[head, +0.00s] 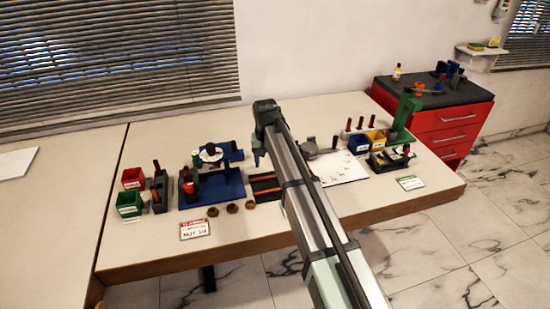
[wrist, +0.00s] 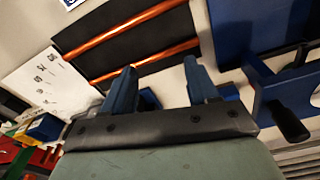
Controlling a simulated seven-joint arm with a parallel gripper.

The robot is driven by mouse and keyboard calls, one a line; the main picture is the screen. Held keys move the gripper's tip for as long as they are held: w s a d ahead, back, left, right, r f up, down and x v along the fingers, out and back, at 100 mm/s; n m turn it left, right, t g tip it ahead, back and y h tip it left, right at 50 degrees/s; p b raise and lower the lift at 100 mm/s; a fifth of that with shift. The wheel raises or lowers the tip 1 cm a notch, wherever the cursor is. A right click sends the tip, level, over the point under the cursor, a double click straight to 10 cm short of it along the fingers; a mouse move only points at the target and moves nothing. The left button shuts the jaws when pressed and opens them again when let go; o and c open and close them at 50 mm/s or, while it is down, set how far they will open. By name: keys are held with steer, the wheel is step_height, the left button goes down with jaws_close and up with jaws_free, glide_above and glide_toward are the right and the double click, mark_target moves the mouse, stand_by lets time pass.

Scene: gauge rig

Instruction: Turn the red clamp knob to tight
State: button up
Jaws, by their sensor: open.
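A small red knob (head: 188,187) shows on the black block at the left end of the blue gauge rig (head: 222,187) in the head view. Another small red part (head: 406,150) is on the dark fixture at the right; I cannot tell for sure which is the clamp knob. My gripper (head: 258,161) is right of the blue rig, above the table, apart from both red parts. In the wrist view my gripper (wrist: 160,80) is open, with nothing between its blue fingers. No red knob can be made out there.
A dark tray with orange strips (head: 265,187) lies beside the blue rig. Several brown rings (head: 232,208) lie in front. Red and green bins (head: 131,178) stand left. A white sheet (head: 340,167), more bins and a green stand (head: 408,110) are at right. The table's left part is clear.

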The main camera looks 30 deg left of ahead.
steer(key=shift+w+d, duration=0.95)
steer(key=shift+w, duration=0.3)
